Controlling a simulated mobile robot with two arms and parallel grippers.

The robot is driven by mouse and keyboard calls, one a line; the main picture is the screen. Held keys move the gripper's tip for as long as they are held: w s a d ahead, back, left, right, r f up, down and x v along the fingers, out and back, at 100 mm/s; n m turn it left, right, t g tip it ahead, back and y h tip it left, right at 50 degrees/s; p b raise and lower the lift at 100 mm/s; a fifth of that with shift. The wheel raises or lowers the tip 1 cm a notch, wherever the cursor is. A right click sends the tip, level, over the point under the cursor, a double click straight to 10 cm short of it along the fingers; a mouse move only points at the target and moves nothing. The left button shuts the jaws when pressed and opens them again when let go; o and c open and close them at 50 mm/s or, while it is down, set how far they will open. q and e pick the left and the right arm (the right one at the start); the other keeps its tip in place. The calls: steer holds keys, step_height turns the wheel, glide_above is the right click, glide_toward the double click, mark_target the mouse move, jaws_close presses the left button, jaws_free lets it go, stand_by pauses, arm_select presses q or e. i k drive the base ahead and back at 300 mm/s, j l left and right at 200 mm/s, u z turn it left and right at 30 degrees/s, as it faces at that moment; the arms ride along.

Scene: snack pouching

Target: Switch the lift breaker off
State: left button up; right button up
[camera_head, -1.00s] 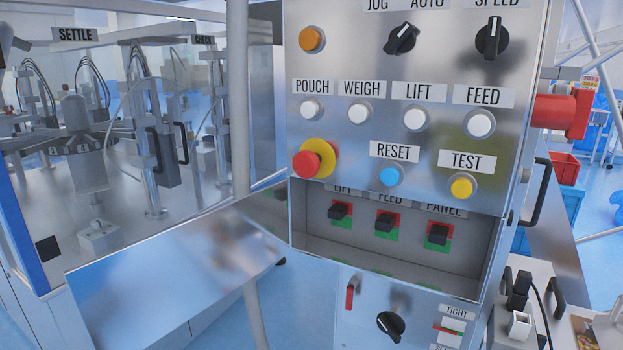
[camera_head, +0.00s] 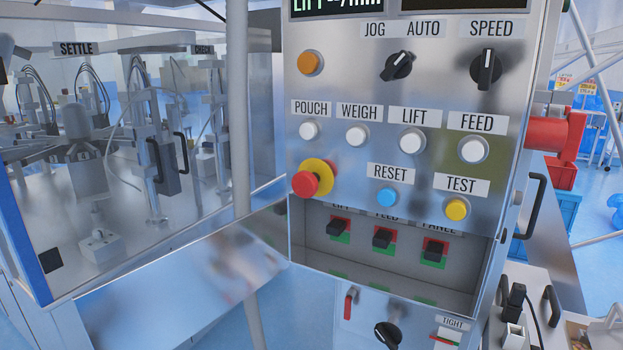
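The lift breaker (camera_head: 338,228) is the left one of three black toggles in an open recess of the steel control cabinet. Its label is partly cut off by the recess's upper edge. A red patch shows behind its top and a green patch below it. The feed breaker (camera_head: 382,238) and the panel breaker (camera_head: 433,249) sit to its right and look alike in position. I cannot tell for sure which way the toggles are set. Neither of my grippers is in view.
A steel flap (camera_head: 190,270) stands out to the left of the recess. Above are the red emergency button (camera_head: 308,182), the blue reset button (camera_head: 388,197) and the yellow test button (camera_head: 456,210). A black dial (camera_head: 387,335) lies below. A grey post (camera_head: 237,120) stands left.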

mark_target(335, 228)
steer(key=i+j+z, duration=0.25)
steer(key=j+z, duration=0.25)
steer(key=j, duration=0.2)
steer(key=i+j+z, duration=0.1)
steer(key=j+z, duration=0.35)
steer(key=j, duration=0.3)
steer(key=j+z, duration=0.5)
steer(key=j, duration=0.3)
steer(key=k+j+z, duration=0.2)
steer(key=j+z, duration=0.3)
steer(key=j, duration=0.25)
steer(key=z, duration=0.15)
steer(key=l+u, duration=0.15)
steer(key=l, duration=0.15)
